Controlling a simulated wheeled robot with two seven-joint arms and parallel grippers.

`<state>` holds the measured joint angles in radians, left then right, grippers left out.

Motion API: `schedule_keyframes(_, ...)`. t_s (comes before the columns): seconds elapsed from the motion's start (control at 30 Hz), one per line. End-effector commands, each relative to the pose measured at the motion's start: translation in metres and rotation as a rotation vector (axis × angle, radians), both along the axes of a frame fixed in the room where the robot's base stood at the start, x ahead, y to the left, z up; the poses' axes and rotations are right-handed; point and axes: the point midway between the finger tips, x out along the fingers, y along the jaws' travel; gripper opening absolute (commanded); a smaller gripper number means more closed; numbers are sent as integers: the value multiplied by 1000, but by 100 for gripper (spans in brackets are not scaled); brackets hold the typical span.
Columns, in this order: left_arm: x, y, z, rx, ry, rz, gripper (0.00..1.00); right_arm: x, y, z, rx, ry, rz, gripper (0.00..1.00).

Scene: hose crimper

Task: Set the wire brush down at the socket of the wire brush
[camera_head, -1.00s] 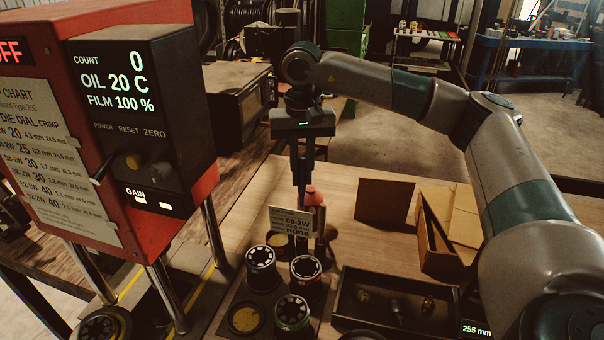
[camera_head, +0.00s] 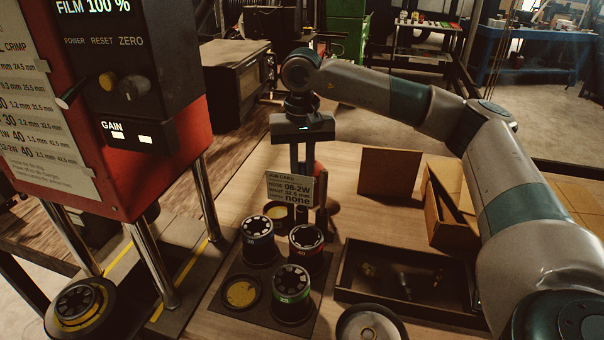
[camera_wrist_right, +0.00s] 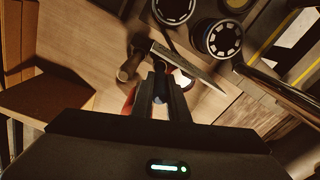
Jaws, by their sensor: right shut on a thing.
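My right gripper (camera_head: 306,172) points down behind the job card (camera_head: 290,188), and its fingers are close together. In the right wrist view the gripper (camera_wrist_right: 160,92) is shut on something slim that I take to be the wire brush. The brush is mostly hidden by the fingers and the card, so I cannot tell whether its lower end touches anything. I cannot make out the brush's socket clearly. A red rounded thing (camera_head: 320,178) stands just behind the fingers, and it also shows beside them in the wrist view (camera_wrist_right: 129,102). My left gripper is not in view.
Black-topped dies (camera_head: 291,283) stand on a dark board in front of the card. A dark open tray (camera_head: 405,312) with small fittings lies to the right, an open cardboard box (camera_head: 446,215) behind it. The red crimper (camera_head: 190,142) rises at the left.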

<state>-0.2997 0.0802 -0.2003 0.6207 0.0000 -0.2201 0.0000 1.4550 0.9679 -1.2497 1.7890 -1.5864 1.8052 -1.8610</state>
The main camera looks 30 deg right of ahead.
Motion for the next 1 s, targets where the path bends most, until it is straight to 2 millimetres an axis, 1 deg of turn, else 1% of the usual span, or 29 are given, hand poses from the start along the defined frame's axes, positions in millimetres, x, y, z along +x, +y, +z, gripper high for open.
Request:
schedule_keyframes(0.1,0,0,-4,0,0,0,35,0,0,-4,0,-1,0,0)
schedule_keyframes(0.57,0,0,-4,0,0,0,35,0,0,-5,0,-1,0,0)
schedule_keyframes(1.0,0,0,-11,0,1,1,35,0,0,-12,0,-1,0,0)
